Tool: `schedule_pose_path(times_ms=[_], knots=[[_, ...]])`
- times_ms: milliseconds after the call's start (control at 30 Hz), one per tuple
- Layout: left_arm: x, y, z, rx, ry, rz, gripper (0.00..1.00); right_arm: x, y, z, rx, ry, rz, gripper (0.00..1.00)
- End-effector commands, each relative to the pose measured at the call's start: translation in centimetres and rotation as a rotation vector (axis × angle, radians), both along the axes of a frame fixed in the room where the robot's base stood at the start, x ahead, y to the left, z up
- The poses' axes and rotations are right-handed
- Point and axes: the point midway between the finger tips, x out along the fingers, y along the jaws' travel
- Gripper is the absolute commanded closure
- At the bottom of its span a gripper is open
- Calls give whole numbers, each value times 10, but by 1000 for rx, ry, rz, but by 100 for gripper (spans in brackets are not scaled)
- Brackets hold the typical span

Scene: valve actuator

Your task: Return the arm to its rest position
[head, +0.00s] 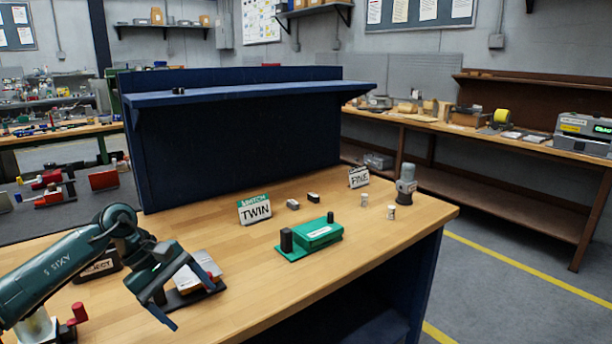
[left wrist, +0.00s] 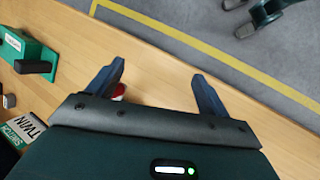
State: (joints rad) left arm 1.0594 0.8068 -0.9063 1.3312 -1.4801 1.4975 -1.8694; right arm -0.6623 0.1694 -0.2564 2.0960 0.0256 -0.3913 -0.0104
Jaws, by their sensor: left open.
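My left arm comes in from the left in the head view, bent at the wrist over the near left of the wooden bench (head: 330,265). Its gripper (head: 188,302) is open, with the two fingers apart and nothing between them. It hangs in front of a dark-based device with a light top (head: 203,270) and partly hides it. In the left wrist view, the open fingers (left wrist: 158,72) point across the bench edge. A small red and white thing (left wrist: 118,91) shows behind the left finger; I cannot tell what it is. I do not see my right gripper for sure.
A green device (head: 312,234) sits mid-bench, near the TWIN sign (head: 255,209) and two small blocks. The FINE sign (head: 358,177), a grey device (head: 405,185) and two small cylinders stand right. A REJECT bin (head: 97,264) is behind my arm. The bench's near right is clear.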

Motion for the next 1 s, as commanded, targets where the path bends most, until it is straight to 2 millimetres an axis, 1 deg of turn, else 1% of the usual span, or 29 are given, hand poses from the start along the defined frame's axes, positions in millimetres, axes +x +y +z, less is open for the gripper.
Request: schedule_pose_path(times_ms=[33,67,100,167,200,267,300,367,400,467,500,567,600,667,700,733,767,800,867,900,1000], knots=[[-11,-39,-15,-126,57,43,21,1,0,2,2,0,-2,24],[-17,-61,-21,-207,98,82,21,1,0,2,1,1,-3,24],[-25,-90,-26,-324,163,143,21,0,0,2,1,3,-3,24],[-39,-129,-29,-498,285,247,21,0,-1,1,-2,8,-5,24],[-47,-150,-27,-611,377,321,21,-1,-2,0,-4,12,-5,24],[-58,-176,-24,-776,536,442,21,-2,-3,-1,-7,18,-7,24],[-64,-189,-21,-881,655,525,21,-2,-3,-2,-9,21,-7,24],[-71,-203,-17,-1031,845,658,21,-3,-4,-2,-10,23,-8,24],[-75,-207,-15,-1125,982,750,21,-3,-4,-1,-11,24,-8,24],[-78,-209,-15,-1261,1198,891,21,-3,-5,0,-11,25,-10,24],[-80,-207,-17,-1345,1351,987,21,-3,-5,0,-12,27,-10,24],[-83,-199,-25,-1462,1588,1134,21,-4,-6,0,-13,30,-10,24],[-86,-192,-34,-1535,1750,1233,21,-5,-6,0,-14,32,-11,24],[-93,-179,-51,-1637,2001,1380,21,-6,-7,0,-15,36,-12,24],[-100,-170,-66,-1701,2172,1480,21,-7,-7,0,-17,38,-13,24],[-107,-162,-78,1598,-2108,-1421,21,-7,-7,0,-17,40,-13,24],[-115,-155,-90,1492,-2026,-1352,21,-8,-8,0,-18,42,-14,24],[-127,-146,-107,1357,-1915,-1261,21,-8,-8,-1,-19,45,-15,24],[-149,-133,-132,1183,-1752,-1133,21,-9,-9,-1,-21,49,-16,24],[-164,-127,-147,1084,-1651,-1055,21,-9,-9,-2,-22,51,-16,24],[-201,-116,-175,896,-1438,-894,21,-10,-10,-4,-25,58,-19,24]])
